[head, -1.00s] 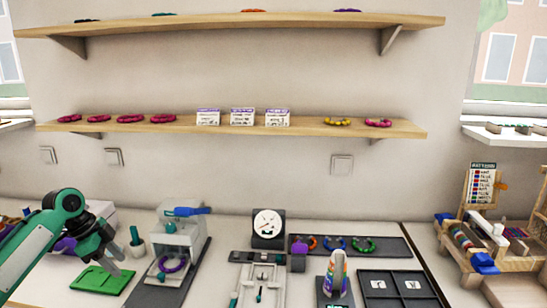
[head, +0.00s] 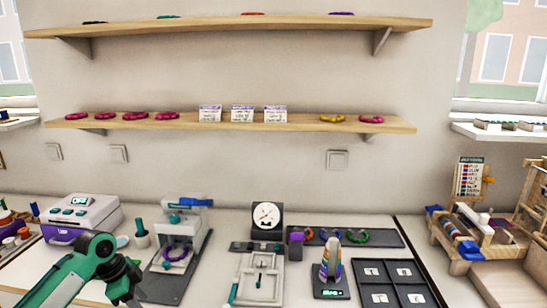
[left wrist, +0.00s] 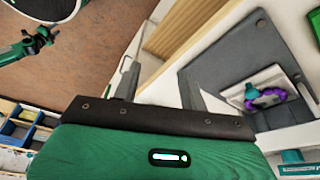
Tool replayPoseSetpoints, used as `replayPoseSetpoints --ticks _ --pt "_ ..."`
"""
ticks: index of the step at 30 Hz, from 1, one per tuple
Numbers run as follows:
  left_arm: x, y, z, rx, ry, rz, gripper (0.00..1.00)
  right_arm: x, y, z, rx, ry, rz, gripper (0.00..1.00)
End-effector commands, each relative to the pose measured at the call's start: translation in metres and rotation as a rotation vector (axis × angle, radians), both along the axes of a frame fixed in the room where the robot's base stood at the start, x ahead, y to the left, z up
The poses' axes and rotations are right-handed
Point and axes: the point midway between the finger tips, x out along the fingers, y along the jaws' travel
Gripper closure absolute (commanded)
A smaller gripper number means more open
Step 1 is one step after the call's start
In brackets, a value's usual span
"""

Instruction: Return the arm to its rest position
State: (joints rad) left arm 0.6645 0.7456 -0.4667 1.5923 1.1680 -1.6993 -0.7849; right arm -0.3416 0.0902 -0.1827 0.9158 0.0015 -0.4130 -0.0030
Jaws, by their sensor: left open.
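My left arm (head: 75,272) comes in low at the left of the head view, with its black wrist (head: 122,278) near the bottom edge. Its fingertips are cut off there. In the left wrist view my left gripper (left wrist: 160,88) shows two grey fingers spread apart with nothing between them. It is clear of the bench-top things. My right gripper cannot be made out in either view.
A white and purple machine (head: 85,218) stands behind my left arm. A press with a purple ring (head: 176,252) on a dark base is right of the wrist. A dial gauge (head: 266,217), striped cone (head: 331,262) and dark divided tray (head: 390,285) stand farther right.

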Motion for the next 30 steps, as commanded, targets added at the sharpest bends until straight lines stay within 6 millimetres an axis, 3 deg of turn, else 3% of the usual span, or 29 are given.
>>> replayPoseSetpoints --ticks 9,15,22,30 --pt "-0.072 -0.077 -0.092 0.025 0.018 0.099 0.57 -0.010 -0.002 -0.001 -0.003 0.012 0.001 0.64" --pt "-0.130 -0.116 -0.130 0.017 0.009 0.228 0.57 -0.010 -0.002 -0.001 -0.003 0.012 0.001 0.64" --pt "-0.199 -0.141 -0.150 -0.002 -0.002 0.437 0.57 -0.005 -0.002 -0.001 -0.003 0.007 0.001 0.64" --pt "-0.273 -0.141 -0.149 -0.003 -0.014 0.730 0.57 0.003 -0.002 0.000 -0.003 -0.003 0.001 0.64"
